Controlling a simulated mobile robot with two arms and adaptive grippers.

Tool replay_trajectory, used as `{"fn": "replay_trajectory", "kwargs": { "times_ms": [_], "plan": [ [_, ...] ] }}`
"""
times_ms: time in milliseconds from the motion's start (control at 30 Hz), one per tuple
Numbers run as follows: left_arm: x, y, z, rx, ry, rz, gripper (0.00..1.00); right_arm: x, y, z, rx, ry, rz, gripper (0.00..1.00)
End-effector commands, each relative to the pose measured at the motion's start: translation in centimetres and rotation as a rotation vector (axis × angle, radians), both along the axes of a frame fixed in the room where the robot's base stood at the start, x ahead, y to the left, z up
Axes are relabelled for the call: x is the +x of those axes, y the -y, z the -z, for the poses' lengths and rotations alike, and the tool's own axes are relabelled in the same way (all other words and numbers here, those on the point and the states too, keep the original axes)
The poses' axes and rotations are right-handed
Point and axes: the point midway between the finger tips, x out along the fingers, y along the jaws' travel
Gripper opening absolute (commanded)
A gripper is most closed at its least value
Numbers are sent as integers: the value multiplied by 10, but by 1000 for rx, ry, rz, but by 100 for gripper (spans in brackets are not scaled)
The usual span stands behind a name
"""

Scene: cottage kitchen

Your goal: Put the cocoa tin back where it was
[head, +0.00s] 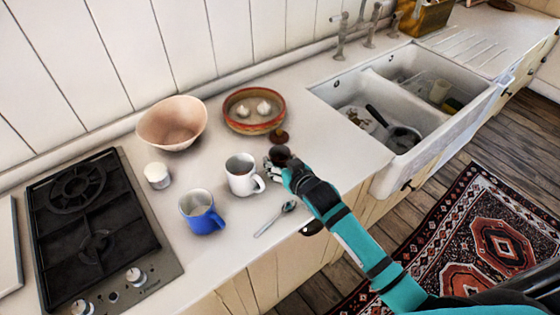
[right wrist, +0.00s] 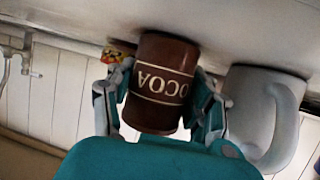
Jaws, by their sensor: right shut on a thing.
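The cocoa tin (right wrist: 162,85) is dark brown with pale COCOA lettering, which reads upside down in the right wrist view. My right gripper (right wrist: 164,100) is shut on it, with one finger on each side. In the head view the tin (head: 281,154) shows as a dark round top at my right gripper (head: 279,166), over the counter right of the white mug. Its base is close to the counter; I cannot tell if it touches. My left gripper is not in view.
A white mug (head: 243,176) stands close beside the tin. A blue mug (head: 202,213), spoon (head: 275,219), white jar (head: 158,175), pink bowl (head: 172,124) and patterned bowl (head: 239,124) are on the counter. The sink (head: 372,148) is right.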

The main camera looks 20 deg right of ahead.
Motion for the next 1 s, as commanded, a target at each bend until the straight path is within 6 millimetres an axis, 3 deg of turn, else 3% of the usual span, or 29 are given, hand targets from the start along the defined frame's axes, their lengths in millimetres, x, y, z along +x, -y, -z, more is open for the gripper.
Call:
{"fn": "replay_trajectory", "kwargs": {
  "times_ms": [133,167,333,667,767,1000],
  "plan": [
    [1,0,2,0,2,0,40,0,0,3,0,1,0,19],
    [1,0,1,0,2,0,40,0,0,3,0,0,0,55],
    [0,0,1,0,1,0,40,0,0,2,-1,0,0,78],
    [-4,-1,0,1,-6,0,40,0,0,-2,-1,1,0,78],
    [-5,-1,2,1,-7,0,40,-10,2,-3,-1,-1,0,78],
    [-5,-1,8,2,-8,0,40,-55,10,-22,-2,0,-1,78]
  ]
}}
